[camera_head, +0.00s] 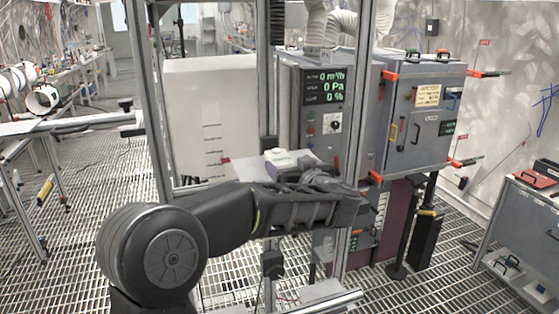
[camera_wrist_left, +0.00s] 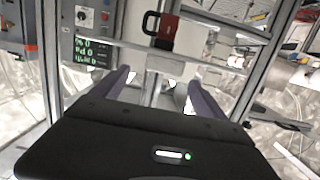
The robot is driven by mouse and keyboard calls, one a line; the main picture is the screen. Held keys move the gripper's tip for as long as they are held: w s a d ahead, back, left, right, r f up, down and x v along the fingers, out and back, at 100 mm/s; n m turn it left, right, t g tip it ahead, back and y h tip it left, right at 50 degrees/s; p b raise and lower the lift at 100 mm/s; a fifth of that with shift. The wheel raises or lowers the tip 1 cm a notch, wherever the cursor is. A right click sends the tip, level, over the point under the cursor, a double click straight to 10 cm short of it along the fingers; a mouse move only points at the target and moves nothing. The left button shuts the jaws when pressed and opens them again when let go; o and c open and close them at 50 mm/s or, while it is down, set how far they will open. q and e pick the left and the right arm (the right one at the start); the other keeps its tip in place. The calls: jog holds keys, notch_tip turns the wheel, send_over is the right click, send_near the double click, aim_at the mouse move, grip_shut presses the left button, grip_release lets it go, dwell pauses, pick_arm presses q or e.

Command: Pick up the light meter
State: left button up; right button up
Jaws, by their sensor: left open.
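My left arm comes in from the left in the head view, and its dark hand is at the shelf in the steel frame. My left gripper (camera_wrist_left: 163,90) is open, its two purple-grey fingers apart in the left wrist view. A pale patch lies between the fingers in the left wrist view, too unclear to name. My right gripper is not in view.
Steel uprights (camera_head: 360,90) of the frame stand close around the hand. A grey cabinet with a green-lit display (camera_head: 325,87) is just behind. A red and black thing with a loop (camera_wrist_left: 163,30) shows beyond the fingers. A cart (camera_head: 520,215) stands at the right.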

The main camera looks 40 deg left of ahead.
aim_at(280, 157)
pick_arm(q)
jog(key=shift+x, duration=1.4)
jog(key=shift+p+x, duration=0.85)
jog(key=shift+x, duration=1.8)
jog(key=shift+s, duration=0.15)
jog(key=c, duration=1.6)
jog(key=shift+r, duration=0.1)
notch_tip(280, 157, up, 10)
jog(key=shift+f+p, duration=0.1)
jog(key=shift+p, duration=0.3)
